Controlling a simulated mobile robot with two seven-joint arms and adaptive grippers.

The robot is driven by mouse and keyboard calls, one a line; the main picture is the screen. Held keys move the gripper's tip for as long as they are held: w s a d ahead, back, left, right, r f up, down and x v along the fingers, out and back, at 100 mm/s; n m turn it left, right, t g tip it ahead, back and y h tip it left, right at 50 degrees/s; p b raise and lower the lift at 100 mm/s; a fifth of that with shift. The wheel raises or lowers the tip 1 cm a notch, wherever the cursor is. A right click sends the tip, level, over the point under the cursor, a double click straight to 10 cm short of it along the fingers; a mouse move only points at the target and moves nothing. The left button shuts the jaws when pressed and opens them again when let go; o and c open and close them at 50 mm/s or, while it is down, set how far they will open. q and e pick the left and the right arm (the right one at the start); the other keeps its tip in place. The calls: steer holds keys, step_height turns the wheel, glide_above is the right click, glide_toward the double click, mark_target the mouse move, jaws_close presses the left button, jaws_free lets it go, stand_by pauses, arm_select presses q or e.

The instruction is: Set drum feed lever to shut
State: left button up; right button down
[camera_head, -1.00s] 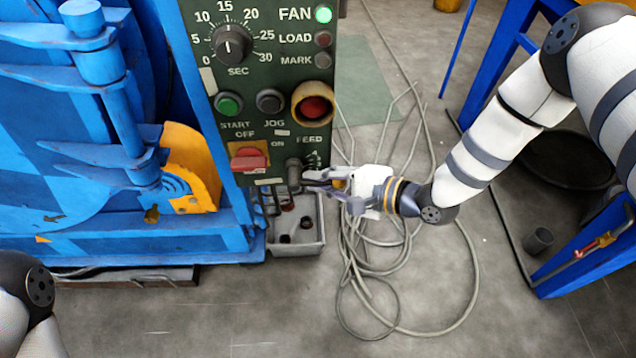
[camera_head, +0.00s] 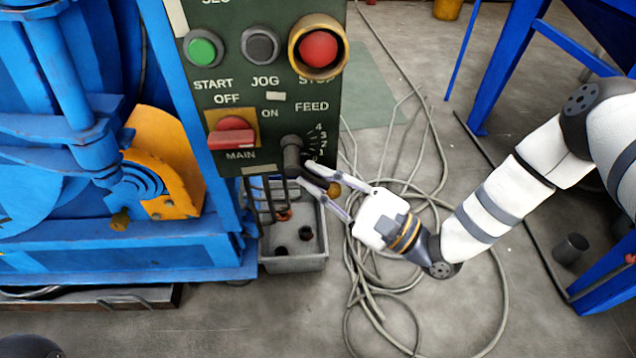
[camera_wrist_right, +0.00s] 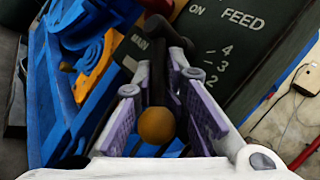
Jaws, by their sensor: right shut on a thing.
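The drum feed lever (camera_head: 292,158) is a dark handle on the green control panel, under the word FEED. In the right wrist view its dark shaft (camera_wrist_right: 157,82) ends in a round orange-yellow knob (camera_wrist_right: 158,126). Numbers of its scale (camera_head: 320,138) show to the right of its pivot; the mark it points to cannot be told. My right gripper (camera_head: 309,176) reaches up to it from the lower right. In the wrist view the fingers (camera_wrist_right: 157,90) stand on both sides of the shaft, shut on the lever. My left gripper is out of view.
The red main switch (camera_head: 232,138) is left of the lever, with the stop button (camera_head: 318,49) above. A grey bin (camera_head: 294,262) stands below the panel. The blue drum machine (camera_head: 130,245) is at left. Grey cables (camera_head: 497,290) lie on the floor at right.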

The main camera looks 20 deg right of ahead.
steer(key=shift+s+f+m+b, duration=0.2)
steer(key=shift+f+m+b, duration=0.1)
steer(key=shift+f, duration=0.15)
steer(key=shift+a, duration=0.1)
steer(key=c, duration=1.7)
jaws_free()
steer(key=shift+o, duration=0.2)
steer(key=shift+r, duration=0.15)
steer(key=v, duration=1.2)
steer(key=shift+f, duration=0.2)
